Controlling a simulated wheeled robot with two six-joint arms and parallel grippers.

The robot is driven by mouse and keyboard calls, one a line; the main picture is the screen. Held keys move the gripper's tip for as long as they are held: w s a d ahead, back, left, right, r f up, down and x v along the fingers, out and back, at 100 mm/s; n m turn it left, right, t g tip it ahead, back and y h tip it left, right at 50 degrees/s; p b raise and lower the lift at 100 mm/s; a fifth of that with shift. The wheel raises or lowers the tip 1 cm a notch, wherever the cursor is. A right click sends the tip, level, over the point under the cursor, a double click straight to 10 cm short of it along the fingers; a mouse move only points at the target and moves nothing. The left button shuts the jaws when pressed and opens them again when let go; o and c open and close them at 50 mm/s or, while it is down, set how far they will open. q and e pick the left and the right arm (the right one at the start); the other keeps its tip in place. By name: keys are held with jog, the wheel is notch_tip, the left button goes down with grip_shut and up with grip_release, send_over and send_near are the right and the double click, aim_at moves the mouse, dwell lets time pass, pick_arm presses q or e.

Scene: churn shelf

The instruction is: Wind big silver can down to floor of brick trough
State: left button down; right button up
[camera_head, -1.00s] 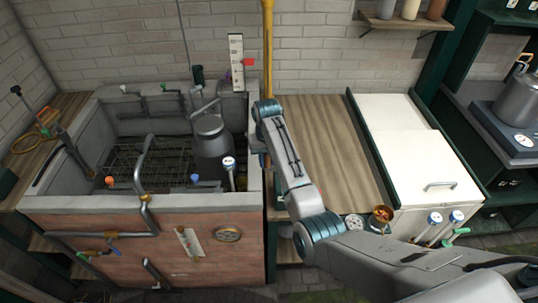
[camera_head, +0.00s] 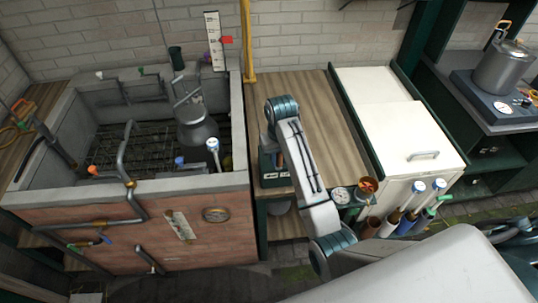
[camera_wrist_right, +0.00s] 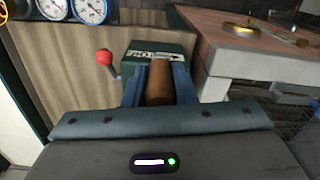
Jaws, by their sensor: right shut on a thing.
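The big silver can (camera_head: 198,130) is in the right part of the brick trough (camera_head: 130,225), under a grey hoist arm (camera_head: 187,92). Its shoulder and neck show; its lower body sits in the dark interior, and I cannot tell how far it is from the floor. My right gripper (camera_head: 268,146) is beside the trough's right wall, mostly hidden by my arm. In the right wrist view, its fingers (camera_wrist_right: 159,88) are shut on a brown cylindrical handle (camera_wrist_right: 160,78) in front of a dark green box (camera_wrist_right: 150,47). My left gripper is out of view.
A wooden counter (camera_head: 312,110) and white cabinet (camera_head: 395,135) stand right of the trough. A red knob (camera_wrist_right: 104,57) is close to my right fingers. Pipes and taps run along the trough's front. Another silver pot (camera_head: 502,68) stands on a scale at right.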

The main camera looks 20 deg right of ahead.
jog(key=w+d, duration=0.3)
jog(key=d, duration=0.6)
jog(key=shift+w, duration=0.3)
jog(key=o, duration=0.5)
jog(key=shift+s+d, duration=0.1)
jog(key=o, duration=0.5)
jog(key=shift+s+r, duration=0.1)
jog(key=shift+s, duration=0.05)
jog(key=shift+o, duration=0.2)
